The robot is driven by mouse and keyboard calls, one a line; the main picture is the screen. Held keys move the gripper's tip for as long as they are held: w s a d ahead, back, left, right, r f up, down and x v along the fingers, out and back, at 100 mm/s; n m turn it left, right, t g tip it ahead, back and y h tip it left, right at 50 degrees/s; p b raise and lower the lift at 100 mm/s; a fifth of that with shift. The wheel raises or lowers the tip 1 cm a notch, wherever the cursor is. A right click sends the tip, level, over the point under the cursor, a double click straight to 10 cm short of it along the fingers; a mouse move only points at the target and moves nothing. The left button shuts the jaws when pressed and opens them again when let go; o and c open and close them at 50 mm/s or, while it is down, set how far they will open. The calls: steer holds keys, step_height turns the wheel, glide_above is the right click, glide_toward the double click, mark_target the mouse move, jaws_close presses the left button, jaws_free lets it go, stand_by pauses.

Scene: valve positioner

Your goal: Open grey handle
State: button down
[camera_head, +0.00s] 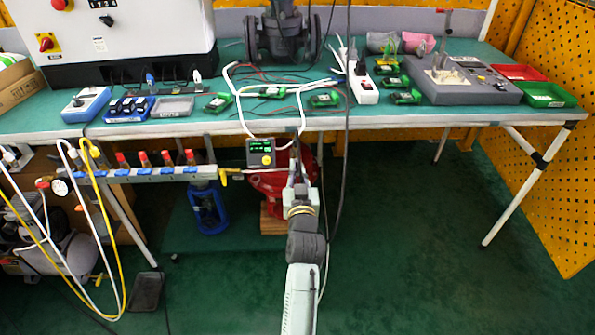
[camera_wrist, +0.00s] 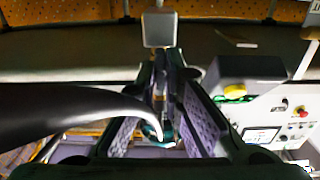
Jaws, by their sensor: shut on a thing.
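My gripper (camera_head: 295,168) reaches up under the table's front edge, just right of the small black positioner box (camera_head: 260,153) with a green display and a yellow knob. A red body (camera_head: 268,182) stands behind it, partly hidden. In the wrist view my gripper's fingers (camera_wrist: 160,125) stand on both sides of a narrow dark and grey part, which I take for the grey handle; most of it is hidden. A light grey square piece (camera_wrist: 160,30) shows just beyond the fingers. The handle's angle cannot be told.
A black cable (camera_head: 345,150) hangs close to the right of my gripper; a dark curved shape (camera_wrist: 80,105) crosses the wrist view. The green table (camera_head: 420,115) bears electronics and trays. A manifold (camera_head: 160,173) with red-topped valves is left. Floor at right is clear.

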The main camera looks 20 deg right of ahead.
steer(key=c, duration=1.7)
jaws_free()
steer(key=v, duration=0.7)
steer(key=shift+s+a, duration=0.1)
steer(key=shift+s, duration=0.2)
